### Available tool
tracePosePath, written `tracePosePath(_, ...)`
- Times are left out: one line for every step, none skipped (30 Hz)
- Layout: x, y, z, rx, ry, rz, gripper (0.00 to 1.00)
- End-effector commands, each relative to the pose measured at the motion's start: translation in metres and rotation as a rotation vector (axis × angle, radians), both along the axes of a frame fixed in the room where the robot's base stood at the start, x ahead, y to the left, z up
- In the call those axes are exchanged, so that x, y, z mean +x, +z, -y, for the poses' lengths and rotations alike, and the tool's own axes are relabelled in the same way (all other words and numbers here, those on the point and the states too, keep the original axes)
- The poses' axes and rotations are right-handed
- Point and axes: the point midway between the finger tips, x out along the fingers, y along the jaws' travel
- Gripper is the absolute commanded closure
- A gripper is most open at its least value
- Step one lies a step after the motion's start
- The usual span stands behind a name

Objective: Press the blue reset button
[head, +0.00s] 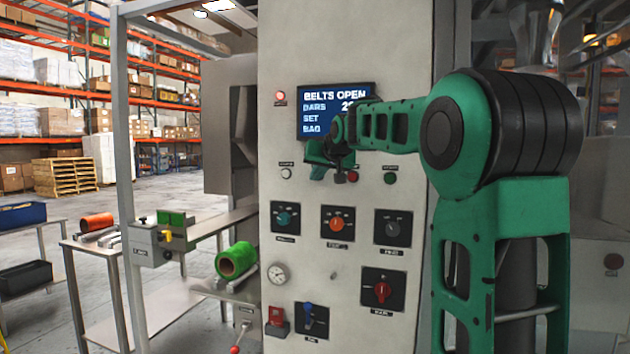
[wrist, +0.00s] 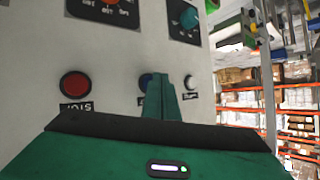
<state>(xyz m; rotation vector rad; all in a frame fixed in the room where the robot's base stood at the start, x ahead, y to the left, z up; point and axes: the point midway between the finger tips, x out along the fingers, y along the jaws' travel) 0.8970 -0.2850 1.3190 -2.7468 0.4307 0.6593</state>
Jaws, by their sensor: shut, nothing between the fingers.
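The blue button (wrist: 145,81) shows in the wrist view on the pale panel, partly hidden behind my shut fingers. My gripper (wrist: 161,80) is shut and empty, its fingertips in front of the panel just beside the visible part of the button. I cannot tell whether the tips touch anything. In the head view my gripper (head: 317,163) is below the display screen, and it hides the blue button there.
A red button (wrist: 75,84) and a white button (wrist: 190,82) flank the blue one. A green button (head: 390,179) sits farther right in the head view. The display screen (head: 318,118) is just above my gripper, and a row of dials (head: 337,223) is below.

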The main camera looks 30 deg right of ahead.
Motion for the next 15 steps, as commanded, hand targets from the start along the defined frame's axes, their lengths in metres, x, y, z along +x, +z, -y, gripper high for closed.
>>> tracePosePath(0.0003, -0.0001, 0.0002, 0.000, 0.000, 0.000, 1.00)
tracePosePath(0.0003, -0.0001, 0.0003, 0.000, 0.000, 0.000, 1.00)
tracePosePath(0.0005, -0.0001, 0.0006, 0.000, 0.000, 0.000, 1.00)
tracePosePath(0.0007, -0.0001, 0.0008, 0.000, 0.000, 0.000, 1.00)
tracePosePath(0.0008, -0.0002, 0.0010, 0.000, 0.000, 0.000, 1.00)
tracePosePath(0.0011, -0.0002, 0.0013, 0.000, 0.000, 0.000, 1.00)
tracePosePath(0.0013, -0.0003, 0.0015, 0.000, 0.000, 0.000, 1.00)
tracePosePath(0.0015, -0.0002, 0.0018, 0.000, 0.000, 0.000, 1.00)
tracePosePath(0.0017, -0.0003, 0.0021, 0.000, 0.000, 0.000, 1.00)
tracePosePath(0.0020, -0.0004, 0.0024, 0.000, 0.000, -0.001, 1.00)
tracePosePath(0.0022, -0.0004, 0.0026, 0.000, 0.000, -0.001, 1.00)
tracePosePath(0.0024, -0.0004, 0.0030, 0.000, 0.000, -0.001, 1.00)
tracePosePath(0.0026, -0.0004, 0.0032, 0.000, 0.000, -0.001, 1.00)
tracePosePath(0.0028, -0.0005, 0.0035, 0.000, 0.000, -0.001, 1.00)
tracePosePath(0.0031, -0.0005, 0.0038, 0.000, 0.000, -0.001, 1.00)
